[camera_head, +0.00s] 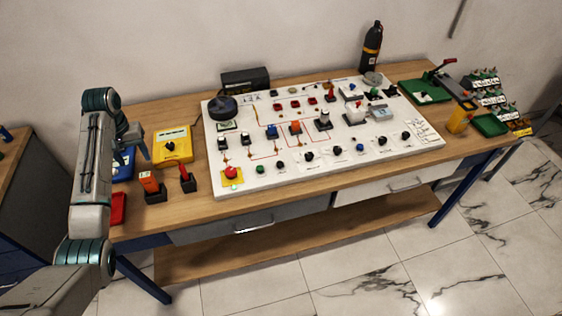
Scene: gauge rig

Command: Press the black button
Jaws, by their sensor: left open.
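A white panel (330,173) with many controls lies on the wooden workbench. Several small black round parts sit along its front edge, including one beside a green button (281,168), one near the middle (309,156) and one at the right (406,135). I cannot tell which of them is the black button. My left gripper (136,146) is open at the left end of the bench, partly hidden by my arm. It is well to the left of the panel and apart from these parts. My right gripper is not in view.
A red mushroom button (230,172) sits at the panel's front left corner. A yellow box (172,145), an orange switch (150,182) and a red-topped lever (186,178) stand between my left gripper and the panel. A black bottle (371,48) stands behind. The bench's front strip is clear.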

